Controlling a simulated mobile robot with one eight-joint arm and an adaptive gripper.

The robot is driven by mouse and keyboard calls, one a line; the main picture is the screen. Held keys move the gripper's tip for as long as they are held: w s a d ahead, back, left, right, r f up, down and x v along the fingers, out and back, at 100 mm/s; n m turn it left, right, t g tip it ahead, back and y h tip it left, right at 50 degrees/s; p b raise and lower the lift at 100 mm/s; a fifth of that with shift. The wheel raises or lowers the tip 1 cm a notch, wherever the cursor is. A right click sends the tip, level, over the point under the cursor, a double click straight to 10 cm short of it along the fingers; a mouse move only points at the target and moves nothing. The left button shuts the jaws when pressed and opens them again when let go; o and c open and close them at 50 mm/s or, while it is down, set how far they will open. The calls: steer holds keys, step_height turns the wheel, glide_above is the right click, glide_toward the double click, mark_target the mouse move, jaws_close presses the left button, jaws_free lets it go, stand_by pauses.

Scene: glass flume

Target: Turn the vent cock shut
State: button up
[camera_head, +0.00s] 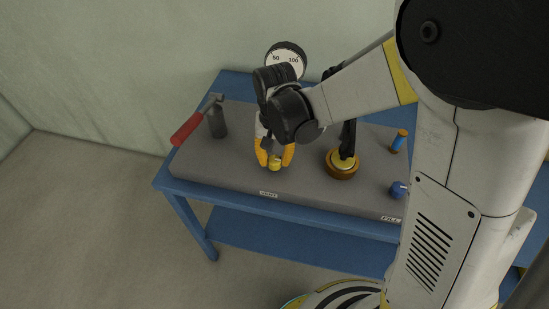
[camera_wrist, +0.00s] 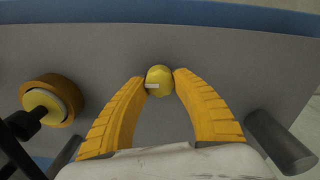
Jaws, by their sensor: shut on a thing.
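The vent cock is a small yellow knob (camera_head: 275,165) on the grey bench top, behind the label reading VENT (camera_head: 268,194). My gripper (camera_head: 274,158) reaches down over it with its yellow fingers on either side. In the wrist view the knob (camera_wrist: 160,77) sits between the fingertips (camera_wrist: 160,84), which are shut on it. A short pale mark on the knob lies roughly across the picture, towards its left side. The knob's underside and stem are hidden.
A red-handled lever (camera_head: 187,130) on a grey post (camera_head: 218,124) stands left. A round brass-coloured fitting (camera_head: 341,172), a blue knob (camera_head: 397,190) and a blue, orange-capped piece (camera_head: 399,141) are right. A dial gauge (camera_head: 286,59) stands behind. The bench's front strip is clear.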

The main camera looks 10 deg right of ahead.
mark_target(275, 158)
steer(key=shift+m, duration=0.3)
steer(key=o, duration=1.2)
step_height(275, 158, up, 12)
